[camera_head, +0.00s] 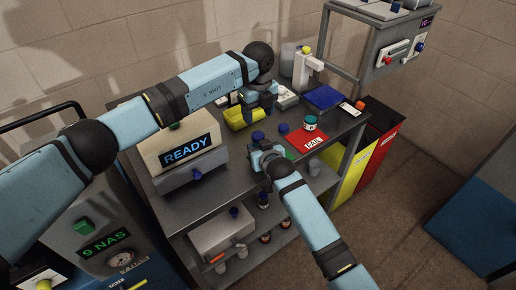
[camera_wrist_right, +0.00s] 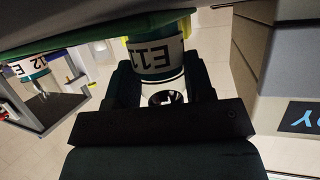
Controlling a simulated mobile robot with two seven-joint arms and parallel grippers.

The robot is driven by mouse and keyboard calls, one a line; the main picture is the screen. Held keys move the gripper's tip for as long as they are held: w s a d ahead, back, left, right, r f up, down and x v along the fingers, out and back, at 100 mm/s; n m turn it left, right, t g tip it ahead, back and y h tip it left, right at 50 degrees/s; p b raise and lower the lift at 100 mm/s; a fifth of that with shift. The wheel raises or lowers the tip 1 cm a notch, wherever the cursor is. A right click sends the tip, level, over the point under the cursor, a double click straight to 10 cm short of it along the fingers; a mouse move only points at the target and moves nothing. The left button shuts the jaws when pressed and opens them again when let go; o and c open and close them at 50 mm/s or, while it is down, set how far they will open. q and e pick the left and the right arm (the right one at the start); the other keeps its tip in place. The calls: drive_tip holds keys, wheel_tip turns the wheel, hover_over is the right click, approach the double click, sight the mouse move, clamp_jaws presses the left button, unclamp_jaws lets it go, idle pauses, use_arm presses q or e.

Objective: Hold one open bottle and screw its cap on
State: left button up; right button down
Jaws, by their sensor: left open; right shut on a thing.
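My right gripper (camera_head: 266,156) is at the table's front edge. In the right wrist view it is shut on a bottle (camera_wrist_right: 158,55) with a teal band and a white label starting "E1". The bottle's clear end with a dark round opening (camera_wrist_right: 166,98) shows between the fingers. My left gripper (camera_head: 262,104) is open above the table, beside the yellow bin. A dark blue cap-like piece (camera_head: 258,135) shows just behind the right gripper; I cannot tell what it rests on. Another blue cap (camera_head: 283,128) is to its right.
A teal-and-white bottle (camera_head: 310,123) stands by the red FAIL card (camera_head: 308,141). The yellow bin (camera_head: 238,121) and the READY box (camera_head: 182,155) are on the left. A blue tray (camera_head: 323,97) is at the back right. Small bottles stand on the lower shelf.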

sight(258, 135)
use_arm(q)
drive_tip(key=m, duration=0.4)
drive_tip(key=shift+f, duration=4.05)
drive_tip(key=c, duration=0.9)
drive_tip(key=m, duration=0.2)
drive_tip(key=shift+m, duration=0.3)
drive_tip(key=shift+c, duration=0.2)
drive_tip(key=m, duration=0.3)
drive_tip(key=shift+m, duration=0.4)
